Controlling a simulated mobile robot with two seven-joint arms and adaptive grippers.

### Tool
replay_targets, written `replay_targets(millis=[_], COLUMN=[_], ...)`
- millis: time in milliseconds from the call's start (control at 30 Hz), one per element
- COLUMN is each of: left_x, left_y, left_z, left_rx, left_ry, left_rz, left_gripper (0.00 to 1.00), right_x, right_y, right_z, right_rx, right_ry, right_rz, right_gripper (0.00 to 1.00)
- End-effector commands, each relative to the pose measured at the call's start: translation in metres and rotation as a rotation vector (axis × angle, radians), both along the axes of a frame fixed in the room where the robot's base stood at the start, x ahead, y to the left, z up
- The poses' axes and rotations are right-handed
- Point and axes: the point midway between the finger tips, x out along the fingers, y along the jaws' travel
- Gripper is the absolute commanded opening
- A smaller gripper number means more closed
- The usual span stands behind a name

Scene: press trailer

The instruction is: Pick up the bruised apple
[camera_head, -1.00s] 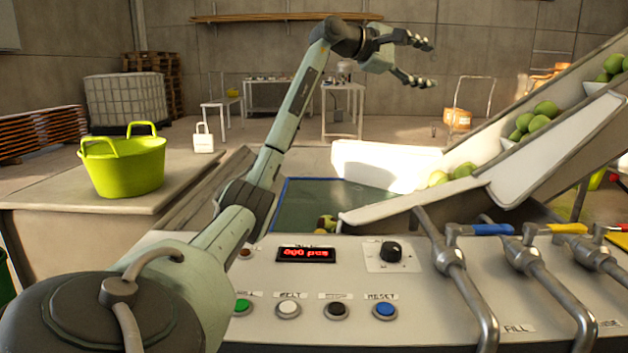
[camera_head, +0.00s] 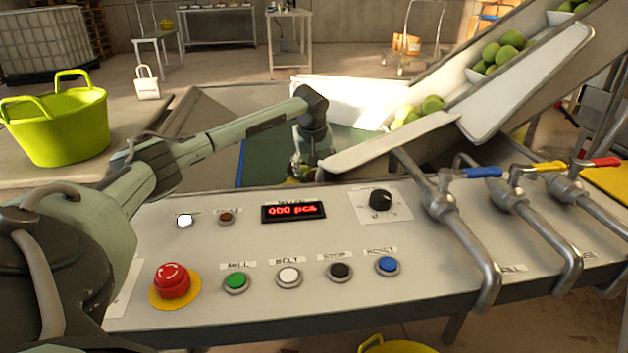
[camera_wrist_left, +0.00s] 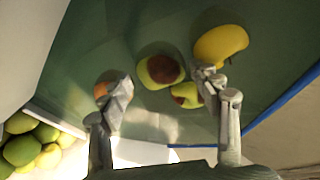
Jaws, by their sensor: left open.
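In the left wrist view a green apple with a large brown bruise (camera_wrist_left: 160,69) lies on the dark green belt (camera_wrist_left: 120,45), between and just beyond my fingers. A second green fruit with a brown patch (camera_wrist_left: 187,93) touches it and is partly hidden by my right-hand finger. A yellow fruit (camera_wrist_left: 220,44) lies beyond that finger. An orange-brown piece (camera_wrist_left: 101,89) is mostly hidden behind the other finger. My left gripper (camera_wrist_left: 163,93) is open, pointing down, with nothing held. In the head view the gripper (camera_head: 303,168) is low over the belt, mostly hiding the fruit.
The control panel (camera_head: 330,230) with a red emergency button (camera_head: 172,281) stands in front. The white chute (camera_head: 400,143) slopes close to the gripper's right. Pipes with valves (camera_head: 440,205) stand farther right. A lime tub (camera_head: 60,125) is on the left table.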

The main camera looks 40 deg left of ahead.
Motion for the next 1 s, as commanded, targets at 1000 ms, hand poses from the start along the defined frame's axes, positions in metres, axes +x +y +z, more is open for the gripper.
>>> replay_targets(millis=[1000], left_x=[0.013], left_y=[0.009], left_z=[-0.038], left_rx=[-0.002], left_ry=[-0.002], left_rz=[0.001], left_gripper=[0.25], right_x=[-0.001], right_y=[0.000], right_z=[0.004], right_rx=[-0.002], right_ry=[-0.005], right_rz=[-0.001], right_gripper=[0.40])
